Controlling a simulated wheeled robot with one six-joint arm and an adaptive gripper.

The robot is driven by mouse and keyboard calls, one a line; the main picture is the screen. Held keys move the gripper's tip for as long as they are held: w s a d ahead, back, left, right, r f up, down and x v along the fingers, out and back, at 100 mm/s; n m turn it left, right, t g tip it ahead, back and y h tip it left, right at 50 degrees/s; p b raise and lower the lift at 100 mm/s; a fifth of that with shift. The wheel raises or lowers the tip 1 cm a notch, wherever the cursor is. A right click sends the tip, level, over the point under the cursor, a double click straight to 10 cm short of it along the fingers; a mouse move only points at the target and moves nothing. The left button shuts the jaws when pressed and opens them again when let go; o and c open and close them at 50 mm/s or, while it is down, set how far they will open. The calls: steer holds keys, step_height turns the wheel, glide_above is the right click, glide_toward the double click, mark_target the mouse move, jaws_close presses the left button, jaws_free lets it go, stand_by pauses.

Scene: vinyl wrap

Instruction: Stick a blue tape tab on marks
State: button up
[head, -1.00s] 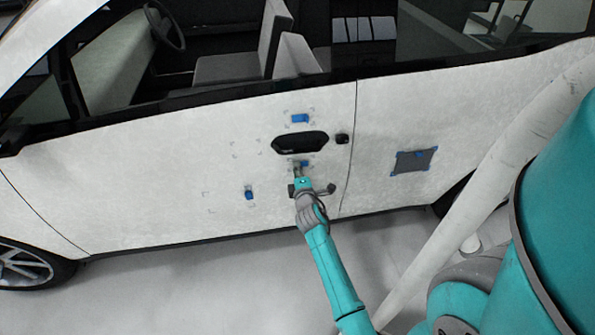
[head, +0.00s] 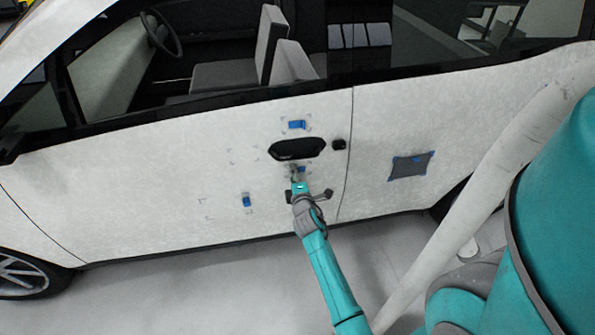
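A blue tape tab (head: 296,125) is on the white car door (head: 150,180) just above the dark door handle recess (head: 297,149). A second blue tab (head: 246,200) is on the door lower left of the handle. A third blue patch (head: 301,169) shows at my gripper (head: 294,170), just below the handle; I cannot tell if it is on the door or held. Faint corner marks (head: 231,155) show on bare door left of the handle, and more marks (head: 204,209) lie lower left. The fingers are too small to tell whether they are open or shut.
A dark grey square patch (head: 410,165) with blue on its edges is on the rear panel at the right. A small black fitting (head: 339,144) sits right of the handle. The door's left part is clear.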

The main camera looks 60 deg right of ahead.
steer(key=v, duration=1.2)
steer(key=s+a+f+m+t+y, duration=0.1)
steer(key=s+a+t+y, duration=0.3)
steer(key=a, duration=0.8)
steer(key=s+a+f+m+g+y, duration=0.1)
steer(key=s+a+m+y, duration=0.3)
steer(key=a, duration=0.8)
steer(key=s+a+r+m+y, duration=0.1)
steer(key=s+a+r+y, duration=0.1)
steer(key=s+a+r, duration=0.3)
steer(key=s+a+r+m+t+y, duration=0.1)
steer(key=s+a+r, duration=0.5)
steer(key=s, duration=0.6)
steer(key=shift+s+a+r+m+y, duration=0.15)
steer(key=shift+a+r+m+y, duration=0.25)
steer(key=shift+y, duration=0.5)
